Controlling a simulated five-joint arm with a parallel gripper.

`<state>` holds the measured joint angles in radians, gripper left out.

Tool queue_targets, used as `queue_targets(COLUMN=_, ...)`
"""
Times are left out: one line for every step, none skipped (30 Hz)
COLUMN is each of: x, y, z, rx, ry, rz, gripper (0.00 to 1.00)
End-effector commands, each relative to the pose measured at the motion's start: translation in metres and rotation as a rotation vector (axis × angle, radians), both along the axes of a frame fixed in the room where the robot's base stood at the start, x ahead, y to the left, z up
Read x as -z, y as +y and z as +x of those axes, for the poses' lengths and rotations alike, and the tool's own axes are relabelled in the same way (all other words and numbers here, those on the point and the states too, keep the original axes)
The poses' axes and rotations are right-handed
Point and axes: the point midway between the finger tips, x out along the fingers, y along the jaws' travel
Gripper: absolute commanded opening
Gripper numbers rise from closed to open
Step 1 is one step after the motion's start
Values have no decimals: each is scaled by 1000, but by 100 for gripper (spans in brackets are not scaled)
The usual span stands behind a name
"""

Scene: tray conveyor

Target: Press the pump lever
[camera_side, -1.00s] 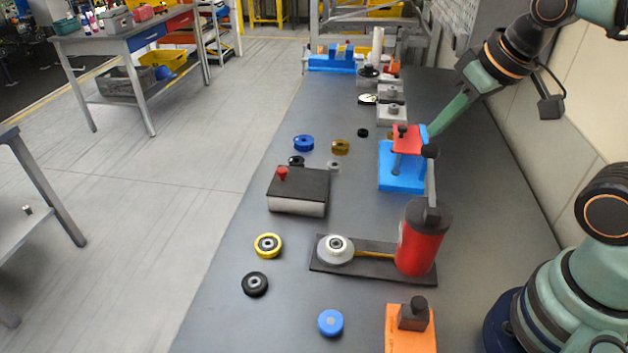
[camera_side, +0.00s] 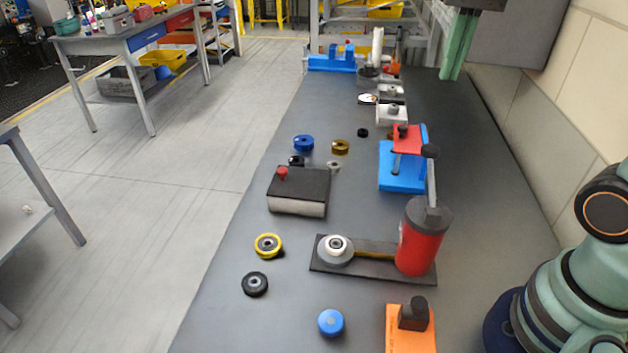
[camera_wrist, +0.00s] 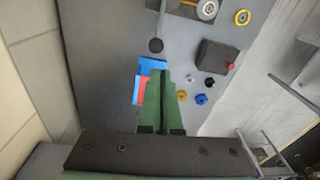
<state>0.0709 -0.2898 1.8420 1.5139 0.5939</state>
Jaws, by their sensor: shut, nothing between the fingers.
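The pump is a red cylinder (camera_side: 420,245) with a dark cap on a dark base plate (camera_side: 378,262), near the front of the table. Its grey lever (camera_side: 432,180) stands nearly upright with a dark round knob on top. A dark round knob (camera_wrist: 155,45) shows in the wrist view, just beyond the fingertips. My gripper (camera_side: 451,76) is at the top of the side view, raised and farther back than the pump, apart from it. Its green fingers are together and empty, and they also show in the wrist view (camera_wrist: 160,75).
A blue stand with a red top (camera_side: 402,180) is behind the pump. A dark box with a red knob (camera_side: 298,190) stands to its left. Loose wheels, including a yellow one (camera_side: 268,245), and an orange block (camera_side: 411,335) lie around. The table's right side is clear.

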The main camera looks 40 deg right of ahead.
Motion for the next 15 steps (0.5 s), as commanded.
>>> queue_targets(x=-4, y=-2, z=2, rx=35, ry=22, rz=4, gripper=0)
queue_targets(x=-6, y=-2, z=2, rx=54, ry=34, rz=6, gripper=0)
queue_targets(x=-8, y=-3, z=3, rx=74, ry=47, rz=7, gripper=0)
queue_targets(x=-10, y=-3, z=3, rx=88, ry=55, rz=8, gripper=0)
queue_targets(x=-11, y=-4, z=3, rx=98, ry=61, rz=8, gripper=0)
queue_targets(x=-12, y=-4, z=3, rx=109, ry=69, rz=9, gripper=0)
queue_targets(x=-13, y=-4, z=3, rx=115, ry=71, rz=9, gripper=0)
queue_targets(x=-13, y=-4, z=3, rx=119, ry=74, rz=10, gripper=0)
queue_targets(x=-14, y=-4, z=3, rx=122, ry=75, rz=10, gripper=0)
queue_targets(x=-14, y=-4, z=3, rx=123, ry=76, rz=10, gripper=0)
queue_targets(x=-14, y=-4, z=3, rx=124, ry=76, rz=10, gripper=0)
queue_targets(x=-14, y=-4, z=3, rx=123, ry=76, rz=10, gripper=0)
queue_targets(x=-14, y=-4, z=3, rx=123, ry=76, rz=10, gripper=0)
queue_targets(x=-14, y=-4, z=3, rx=123, ry=75, rz=10, gripper=0)
queue_targets(x=-14, y=-4, z=3, rx=122, ry=75, rz=10, gripper=0)
